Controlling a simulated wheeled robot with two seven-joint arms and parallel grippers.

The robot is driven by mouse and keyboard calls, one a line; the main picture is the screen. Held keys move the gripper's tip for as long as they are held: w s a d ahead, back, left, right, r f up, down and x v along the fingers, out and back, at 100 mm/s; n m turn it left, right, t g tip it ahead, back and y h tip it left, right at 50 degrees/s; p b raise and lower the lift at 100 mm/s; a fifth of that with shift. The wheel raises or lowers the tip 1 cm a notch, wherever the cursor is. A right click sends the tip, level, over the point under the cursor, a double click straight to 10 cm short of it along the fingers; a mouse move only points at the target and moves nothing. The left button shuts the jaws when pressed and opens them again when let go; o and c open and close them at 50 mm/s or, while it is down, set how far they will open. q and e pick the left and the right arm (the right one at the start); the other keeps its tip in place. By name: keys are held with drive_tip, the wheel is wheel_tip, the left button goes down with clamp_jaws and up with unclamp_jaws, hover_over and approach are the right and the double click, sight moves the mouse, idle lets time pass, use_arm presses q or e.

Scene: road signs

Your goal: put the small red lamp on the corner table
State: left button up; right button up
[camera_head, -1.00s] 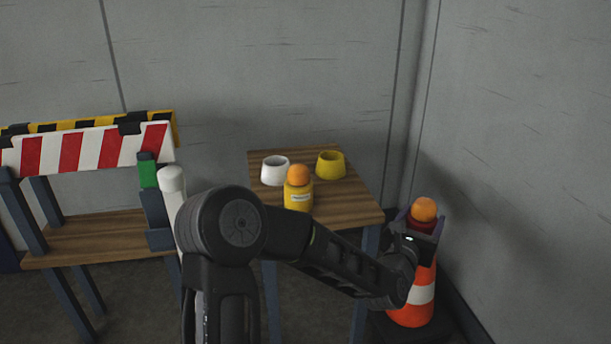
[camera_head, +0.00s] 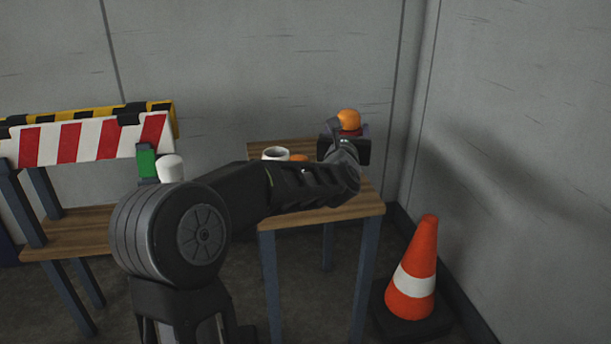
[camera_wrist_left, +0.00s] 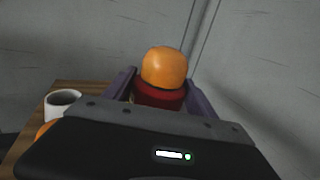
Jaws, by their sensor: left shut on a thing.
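The small red lamp (camera_head: 348,120) has an orange dome; its red base shows in the left wrist view (camera_wrist_left: 158,95). My left gripper (camera_head: 350,132) is shut on the base, with one finger on each side. The lamp is upright at the back right of the corner table (camera_head: 362,205), a wooden top on blue-grey legs. My wrist hides its underside, so I cannot tell whether it touches the top. My right gripper is not in view.
An orange-and-white cone (camera_head: 415,275) stands on the floor at right. A striped barrier (camera_head: 85,140) is at left.

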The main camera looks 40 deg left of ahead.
use_arm(q)
drive_tip(key=shift+f, duration=0.2)
drive_tip(key=shift+f+b, duration=0.8)
drive_tip(key=shift+f, duration=1.75)
wheel_tip(320, 180, down, 5)
drive_tip(key=shift+f+b, duration=0.1)
drive_tip(key=shift+b, duration=0.8)
drive_tip(key=o, duration=1.7)
